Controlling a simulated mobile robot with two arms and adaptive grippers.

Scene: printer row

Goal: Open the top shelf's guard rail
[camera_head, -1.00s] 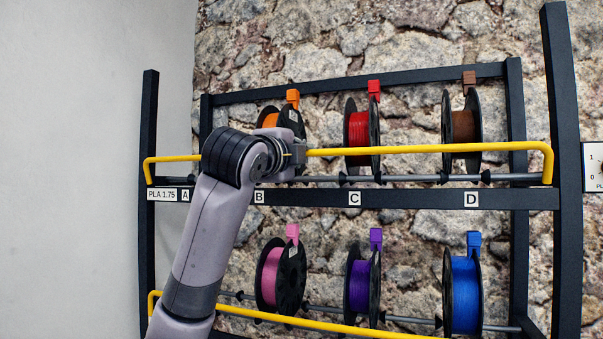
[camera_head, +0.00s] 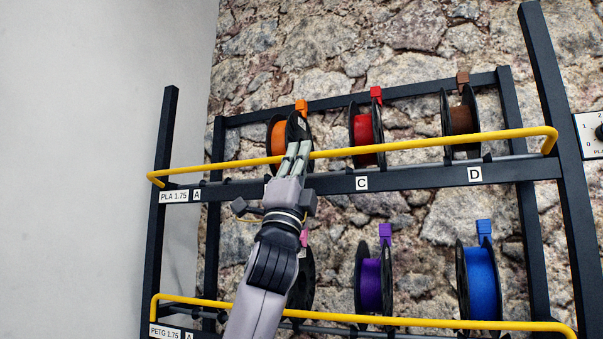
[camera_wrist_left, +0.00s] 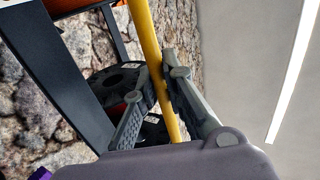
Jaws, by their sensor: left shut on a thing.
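The top shelf's guard rail (camera_head: 410,144) is a yellow bar across the front of the upper shelf. Its bent ends reach the rack's side posts. My left gripper (camera_head: 296,157) reaches up from below and is shut on the rail, left of its middle, in front of the orange spool. In the left wrist view the yellow rail (camera_wrist_left: 146,35) runs between the two fingers of my left gripper (camera_wrist_left: 158,100). My right gripper is in neither view.
Orange (camera_head: 280,138), red (camera_head: 363,130) and brown (camera_head: 462,122) spools stand on the top shelf behind the rail. Purple (camera_head: 371,285) and blue (camera_head: 481,283) spools stand on the lower shelf, behind its own yellow rail (camera_head: 400,321). A dial panel (camera_head: 592,135) hangs at right.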

